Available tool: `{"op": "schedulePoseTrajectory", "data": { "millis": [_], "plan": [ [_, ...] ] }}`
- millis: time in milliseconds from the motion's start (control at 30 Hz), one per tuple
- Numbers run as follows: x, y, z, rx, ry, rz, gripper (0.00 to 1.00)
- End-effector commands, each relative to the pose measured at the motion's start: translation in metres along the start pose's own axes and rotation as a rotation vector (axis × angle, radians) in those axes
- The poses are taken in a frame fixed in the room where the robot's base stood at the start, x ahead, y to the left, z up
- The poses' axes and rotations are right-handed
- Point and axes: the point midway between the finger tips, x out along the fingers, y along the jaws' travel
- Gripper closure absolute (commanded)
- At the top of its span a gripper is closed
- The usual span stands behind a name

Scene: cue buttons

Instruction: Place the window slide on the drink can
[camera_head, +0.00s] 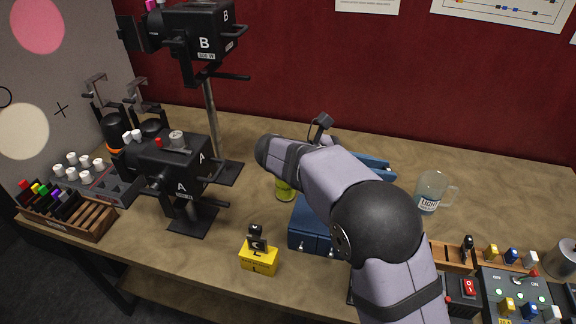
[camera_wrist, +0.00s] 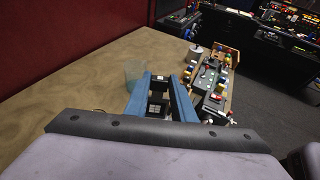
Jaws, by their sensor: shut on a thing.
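A yellow-green object (camera_head: 285,190), probably the drink can, stands on the table left of the blue case. My arm covers its upper part, so its top is hidden. The blue case (camera_head: 303,226) is partly behind my arm.
Camera A (camera_head: 178,172) and camera B (camera_head: 200,32) stand at left. A yellow block (camera_head: 259,260) with a black piece sits in front. A clear mug (camera_head: 431,190) and a switch panel (camera_head: 516,290) are at right. The back of the table is mostly clear.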

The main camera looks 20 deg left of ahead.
Motion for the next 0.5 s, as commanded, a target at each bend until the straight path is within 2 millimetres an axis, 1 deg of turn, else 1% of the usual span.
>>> {"op": "schedulePoseTrajectory", "data": {
  "millis": [33,67,100,167,200,300,400,500],
  "plan": [
    [-0.023,0.014,0.007,-0.024,-0.005,0.079,1.0],
    [-0.034,0.024,0.009,-0.041,-0.006,0.127,1.0],
    [-0.048,0.036,0.011,-0.064,-0.01,0.193,1.0],
    [-0.068,0.057,0.014,-0.1,-0.015,0.298,1.0],
    [-0.08,0.071,0.015,-0.125,-0.02,0.37,1.0],
    [-0.104,0.108,0.017,-0.186,-0.029,0.549,1.0],
    [-0.127,0.138,0.013,-0.238,-0.038,0.707,1.0],
    [-0.149,0.16,0.005,-0.282,-0.045,0.842,1.0]
  ]
}}
